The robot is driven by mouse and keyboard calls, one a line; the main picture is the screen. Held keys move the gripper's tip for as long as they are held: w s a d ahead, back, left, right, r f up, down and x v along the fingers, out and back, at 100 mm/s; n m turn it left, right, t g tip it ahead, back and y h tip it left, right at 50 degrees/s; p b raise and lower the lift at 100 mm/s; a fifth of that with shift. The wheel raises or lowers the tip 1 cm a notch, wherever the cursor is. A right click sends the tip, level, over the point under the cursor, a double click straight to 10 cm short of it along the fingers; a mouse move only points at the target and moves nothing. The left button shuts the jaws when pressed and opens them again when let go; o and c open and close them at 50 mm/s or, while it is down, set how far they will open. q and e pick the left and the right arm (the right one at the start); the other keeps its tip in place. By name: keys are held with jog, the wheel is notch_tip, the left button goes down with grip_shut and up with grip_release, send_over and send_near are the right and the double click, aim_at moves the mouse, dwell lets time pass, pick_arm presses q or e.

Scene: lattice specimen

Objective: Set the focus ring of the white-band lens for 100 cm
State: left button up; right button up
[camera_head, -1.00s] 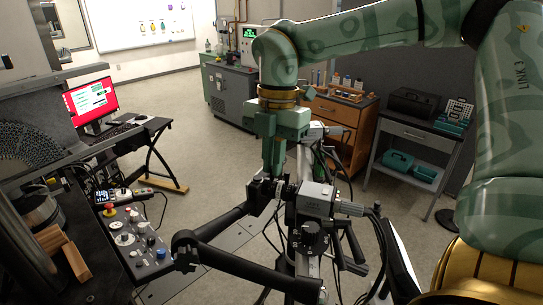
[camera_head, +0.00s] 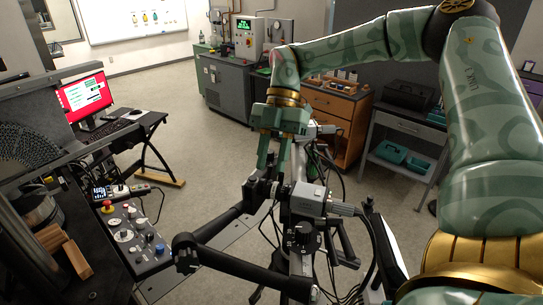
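My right gripper (camera_head: 273,162) comes in from the upper right and points down. Its two green fingers are apart, with nothing visible between them. It is just above a small lens (camera_head: 284,190) on the left side of a grey camera (camera_head: 309,200). A pale band shows on this lens, but its ring marks and distance setting are too small to read. A black part (camera_head: 256,189) stands beside the lens on the left. My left gripper is not in view.
The camera sits on a stand with black arms (camera_head: 240,262) and loose cables. A control panel (camera_head: 133,240) with knobs is at the lower left. A monitor (camera_head: 86,98) stands on a desk behind it. A wooden cabinet (camera_head: 335,125) and grey cart (camera_head: 408,130) stand behind.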

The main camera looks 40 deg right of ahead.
jog(key=shift+w, duration=0.1)
jog(key=p+v, duration=0.4)
jog(key=v, duration=0.2)
dwell(0.5)
